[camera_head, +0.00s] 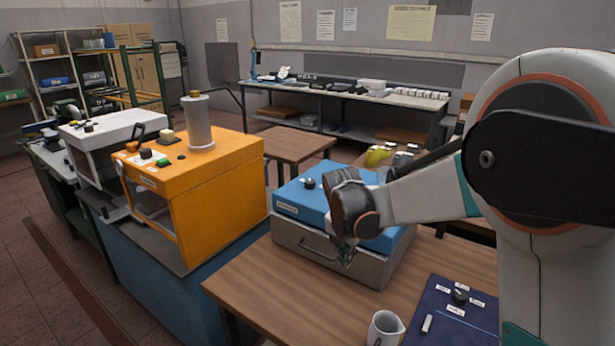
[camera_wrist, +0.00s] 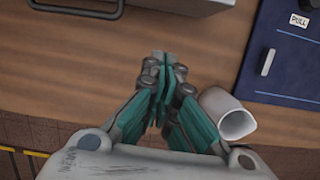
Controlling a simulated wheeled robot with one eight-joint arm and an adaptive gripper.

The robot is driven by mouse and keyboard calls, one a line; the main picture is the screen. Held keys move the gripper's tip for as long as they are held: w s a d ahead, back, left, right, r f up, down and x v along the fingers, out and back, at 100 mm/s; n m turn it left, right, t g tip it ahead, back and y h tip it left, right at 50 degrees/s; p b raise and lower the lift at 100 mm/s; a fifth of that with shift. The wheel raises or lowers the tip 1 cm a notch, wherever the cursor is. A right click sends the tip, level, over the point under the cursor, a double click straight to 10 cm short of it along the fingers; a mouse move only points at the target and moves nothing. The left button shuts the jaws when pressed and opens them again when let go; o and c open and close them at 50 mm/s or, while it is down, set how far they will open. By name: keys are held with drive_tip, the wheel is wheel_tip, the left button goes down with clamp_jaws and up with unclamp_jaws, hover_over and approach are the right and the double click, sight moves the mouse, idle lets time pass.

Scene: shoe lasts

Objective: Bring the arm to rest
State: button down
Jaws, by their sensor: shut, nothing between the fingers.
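My arm reaches in from the right side of the head view and bends down over the wooden table. My gripper (camera_head: 346,256) hangs just in front of the blue-topped metal box. In the wrist view my gripper (camera_wrist: 166,62) points at the table with its teal fingers closed together and nothing between them. The white mug (camera_wrist: 229,114) lies to the right of the fingers in that view, apart from them. The mug also shows at the bottom of the head view (camera_head: 385,329).
The blue-topped box (camera_head: 345,262) with a drawer handle stands close behind my gripper. A dark blue mat (camera_head: 440,312) with a knob and labels lies to the right. An orange machine (camera_head: 200,185) stands at left. The table's front left (camera_head: 270,290) is bare.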

drive_tip(key=s+d+r+m+t+y, duration=0.1)
drive_tip(key=s+d+r+m, duration=0.1)
drive_tip(key=s+r+m, duration=0.4)
drive_tip(key=s+d+r+m+t, duration=0.1)
drive_tip(key=s+d+r+m, duration=0.1)
drive_tip(key=s+r+m, duration=0.5)
drive_tip(key=s+d+f+m+t, duration=0.1)
drive_tip(key=s+f+m+t, duration=0.2)
drive_tip(key=s+m, duration=1.1)
drive_tip(key=shift+s+m+y+b, duration=0.3)
drive_tip(key=shift+s, duration=0.35)
